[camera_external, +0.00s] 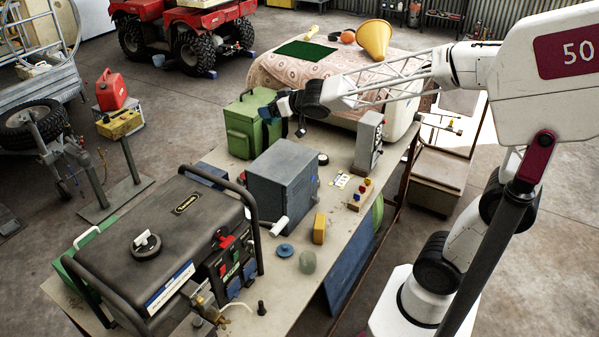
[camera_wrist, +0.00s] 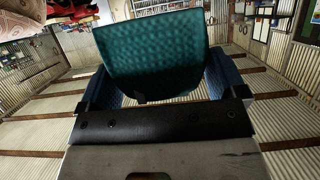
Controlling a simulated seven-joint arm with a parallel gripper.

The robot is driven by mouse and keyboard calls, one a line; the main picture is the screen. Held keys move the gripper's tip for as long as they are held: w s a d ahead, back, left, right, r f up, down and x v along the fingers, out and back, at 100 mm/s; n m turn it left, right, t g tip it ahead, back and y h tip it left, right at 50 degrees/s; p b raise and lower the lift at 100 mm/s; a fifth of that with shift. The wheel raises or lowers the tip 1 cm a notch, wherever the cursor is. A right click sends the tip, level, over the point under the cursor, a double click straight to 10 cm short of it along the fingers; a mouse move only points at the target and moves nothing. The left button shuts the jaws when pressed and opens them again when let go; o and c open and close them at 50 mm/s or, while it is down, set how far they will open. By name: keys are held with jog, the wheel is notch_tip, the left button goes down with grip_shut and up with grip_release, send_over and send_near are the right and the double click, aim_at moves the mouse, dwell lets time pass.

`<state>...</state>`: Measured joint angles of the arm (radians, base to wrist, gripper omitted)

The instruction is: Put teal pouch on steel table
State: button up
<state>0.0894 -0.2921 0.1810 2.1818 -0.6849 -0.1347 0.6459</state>
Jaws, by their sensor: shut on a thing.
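The teal pouch (camera_wrist: 158,58) fills the upper middle of the wrist view, a dimpled flat panel held between the two blue fingers of my gripper (camera_wrist: 160,88). In the external view my gripper (camera_external: 270,110) is above the back of the long table, beside the green metal box (camera_external: 243,128). The pouch is mostly hidden or too small to make out there. The long table (camera_external: 295,262) with a worn beige top appears to be the steel table. It runs from the generator at the front to the cloth-covered chest.
The cloth-covered chest (camera_external: 275,72) holds a yellow cone (camera_external: 374,38) and dark green mat (camera_external: 306,50).

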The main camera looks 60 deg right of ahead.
jog(key=shift+s+a+f, duration=0.55)
jog(key=shift+s+f, duration=0.45)
jog(key=shift+s, duration=4)
jog(key=shift+s+a+f, duration=0.5)
jog(key=shift+s+f, duration=0.45)
jog(key=shift+s, duration=4.05)
jog(key=shift+f, duration=2.4)
jog(key=shift+w, duration=0.2)
send_over(283, 159)
jog(key=shift+a+f, duration=0.1)
jog(key=shift+f, duration=0.65)
jog(key=shift+f, duration=1.75)
jog(key=shift+f, duration=0.1)
